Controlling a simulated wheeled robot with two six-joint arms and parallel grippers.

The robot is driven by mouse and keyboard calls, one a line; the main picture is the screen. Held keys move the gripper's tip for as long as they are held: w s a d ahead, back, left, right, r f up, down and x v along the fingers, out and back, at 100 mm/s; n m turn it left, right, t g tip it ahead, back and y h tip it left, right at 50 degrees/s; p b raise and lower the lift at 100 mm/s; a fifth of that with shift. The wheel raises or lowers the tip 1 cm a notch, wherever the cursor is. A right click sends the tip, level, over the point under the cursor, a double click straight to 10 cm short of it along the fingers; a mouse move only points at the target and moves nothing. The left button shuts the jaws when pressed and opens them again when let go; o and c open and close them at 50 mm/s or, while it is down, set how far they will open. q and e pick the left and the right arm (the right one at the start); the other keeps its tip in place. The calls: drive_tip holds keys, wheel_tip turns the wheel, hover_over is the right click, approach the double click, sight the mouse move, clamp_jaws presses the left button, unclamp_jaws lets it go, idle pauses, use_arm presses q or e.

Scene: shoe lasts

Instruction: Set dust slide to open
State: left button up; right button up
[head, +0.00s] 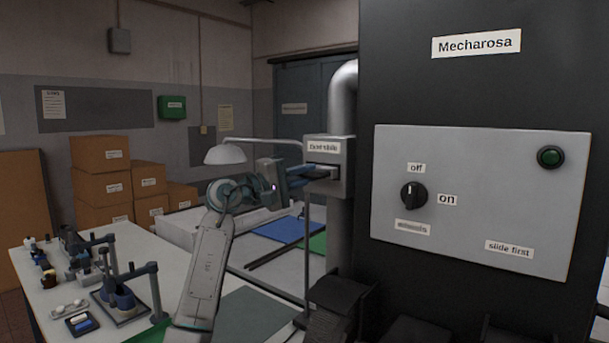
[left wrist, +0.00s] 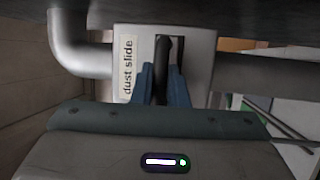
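The dust slide is a grey box (head: 343,150) labelled "dust slide" on the metal pipe, beside the black cabinet in the head view. It also shows in the left wrist view (left wrist: 203,55). A dark handle (left wrist: 163,50) sticks out of its slot. My left gripper (head: 307,174) reaches the front of the box from the left. In the left wrist view its blue fingers (left wrist: 162,78) lie on both sides of the handle and appear closed on it. The fingertips partly hide the handle. My right gripper is not in view.
The black Mecharosa cabinet (head: 480,95) stands close on the right, with a dial (head: 413,195) pointing up toward "off" and a "slide first" label (head: 509,249). A lamp (head: 226,154) stands behind my left arm.

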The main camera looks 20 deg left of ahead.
use_arm(q)
clamp_jaws()
drive_tip(key=shift+s+a+f+b, duration=0.1)
drive_tip(key=shift+s+f+b, duration=0.05)
drive_tip(key=shift+s+b, duration=0.15)
drive_tip(key=s+a+b, duration=0.2)
drive_tip(key=s+b, duration=0.1)
drive_tip(key=s, duration=0.3)
drive_tip(key=shift+b, duration=0.35)
drive_tip(key=o, duration=0.5)
unclamp_jaws()
drive_tip(key=shift+s+a, duration=0.1)
drive_tip(key=shift+o, duration=0.2)
drive_tip(key=shift+s+a, duration=0.1)
